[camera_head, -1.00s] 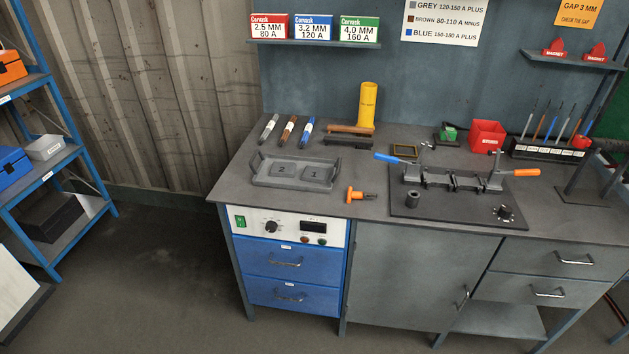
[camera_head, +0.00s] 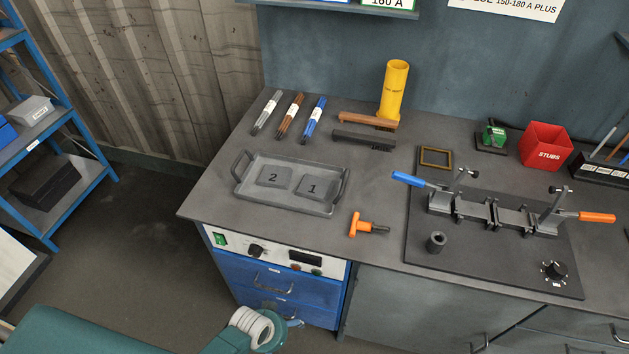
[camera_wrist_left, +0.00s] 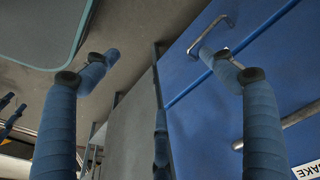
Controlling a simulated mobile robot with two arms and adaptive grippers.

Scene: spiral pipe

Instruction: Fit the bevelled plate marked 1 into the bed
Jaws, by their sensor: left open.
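The grey plate marked 1 (camera_head: 313,190) lies flat in a grey two-handled tray (camera_head: 285,203) on the left of the bench. The plate marked 2 (camera_head: 273,180) lies left of it. The bed (camera_head: 470,210), a dark metal fixture with clamps on a black base plate, stands on the right of the bench and no plate shows in it. In the left wrist view my left gripper (camera_wrist_left: 158,55) is open and empty, its blue fingers apart. In the head view part of my arm (camera_head: 252,327) shows below the bench front. My right gripper is not in view.
Brushes (camera_head: 362,139), a yellow tube (camera_head: 394,90) and a red stubs box (camera_head: 545,146) stand behind. Blue drawers (camera_head: 268,286) are under the bench's left end.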

